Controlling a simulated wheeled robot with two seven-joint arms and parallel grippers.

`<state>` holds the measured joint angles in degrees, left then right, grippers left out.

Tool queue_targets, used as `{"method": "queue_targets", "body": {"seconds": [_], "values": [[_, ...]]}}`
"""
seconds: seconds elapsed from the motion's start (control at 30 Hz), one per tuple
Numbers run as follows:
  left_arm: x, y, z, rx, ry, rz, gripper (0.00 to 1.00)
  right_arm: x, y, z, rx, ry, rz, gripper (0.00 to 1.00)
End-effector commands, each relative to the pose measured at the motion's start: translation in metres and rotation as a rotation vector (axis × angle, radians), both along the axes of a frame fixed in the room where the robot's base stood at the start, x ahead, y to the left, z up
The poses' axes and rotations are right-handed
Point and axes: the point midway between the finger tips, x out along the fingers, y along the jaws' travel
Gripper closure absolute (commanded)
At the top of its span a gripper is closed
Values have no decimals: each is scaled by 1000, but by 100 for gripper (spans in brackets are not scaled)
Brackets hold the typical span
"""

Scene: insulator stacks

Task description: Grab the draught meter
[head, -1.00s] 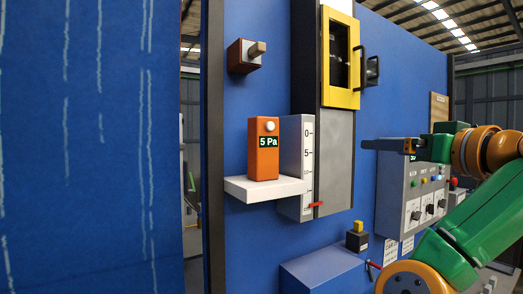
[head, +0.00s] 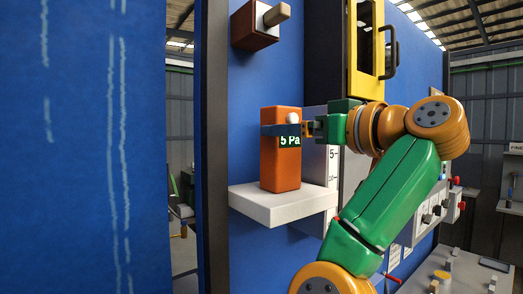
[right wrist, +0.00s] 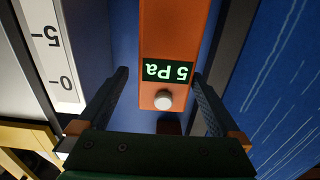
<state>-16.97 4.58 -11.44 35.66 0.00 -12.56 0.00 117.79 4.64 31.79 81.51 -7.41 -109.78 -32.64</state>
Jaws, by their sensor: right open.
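The draught meter (head: 280,170) is an orange upright box with a green "5 Pa" display and a white knob. It stands on a white shelf (head: 272,212) on the blue wall. My right gripper (head: 283,130) is at the meter's upper part, one finger crossing in front of it in the head view. In the right wrist view the meter (right wrist: 180,35) appears upside down between the open fingers (right wrist: 160,75), close to the right-hand finger, with a gap to the other. My left gripper is not in view.
A vertical scale (head: 333,160) is right of the meter, partly behind my right arm. A brown box with a peg (head: 256,25) is on the wall above. A yellow-framed door (head: 366,45) is at upper right. A dark post (head: 213,150) stands left of the shelf.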

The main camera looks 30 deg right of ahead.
Motion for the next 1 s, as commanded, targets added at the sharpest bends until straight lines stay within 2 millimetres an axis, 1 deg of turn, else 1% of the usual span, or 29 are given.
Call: {"method": "queue_targets", "body": {"seconds": [0.07, 0.17, 0.27, 0.3, 0.37, 0.4, 0.5, 0.7, 0.73, 0.77, 0.8, 0.87, 0.9, 0.97, 1.0], "values": [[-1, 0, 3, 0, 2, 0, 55, 2, 0, 2, 0, 0, 0, 0], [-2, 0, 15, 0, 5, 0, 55, 14, 2, 5, 1, 2, 1, 0], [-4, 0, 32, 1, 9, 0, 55, 31, 5, 8, 1, 2, 2, 0], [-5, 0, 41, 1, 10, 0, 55, 40, 8, 10, 2, 4, 3, 0], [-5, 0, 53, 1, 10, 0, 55, 52, 10, 10, 3, 4, 2, 0], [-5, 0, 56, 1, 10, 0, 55, 59, 11, 8, 1, 4, 2, 0], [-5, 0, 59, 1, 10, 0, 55, 69, 11, 4, 1, 2, 0, 0], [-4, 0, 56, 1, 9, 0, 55, 71, 10, 0, 0, 0, -1, 0], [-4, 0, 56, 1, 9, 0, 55, 70, 10, 0, 0, 0, -1, 5], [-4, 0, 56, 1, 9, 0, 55, 70, 10, 0, 0, 0, -1, 14], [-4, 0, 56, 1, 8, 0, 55, 70, 10, 0, 0, 0, -1, 24], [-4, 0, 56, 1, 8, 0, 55, 70, 10, 0, 0, 0, -1, 40], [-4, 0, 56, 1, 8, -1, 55, 70, 10, 0, 0, 0, -1, 51], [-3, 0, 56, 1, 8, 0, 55, 70, 10, 0, 0, 0, -1, 68], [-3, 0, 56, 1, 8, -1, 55, 70, 10, 0, 0, 0, -1, 78]]}}
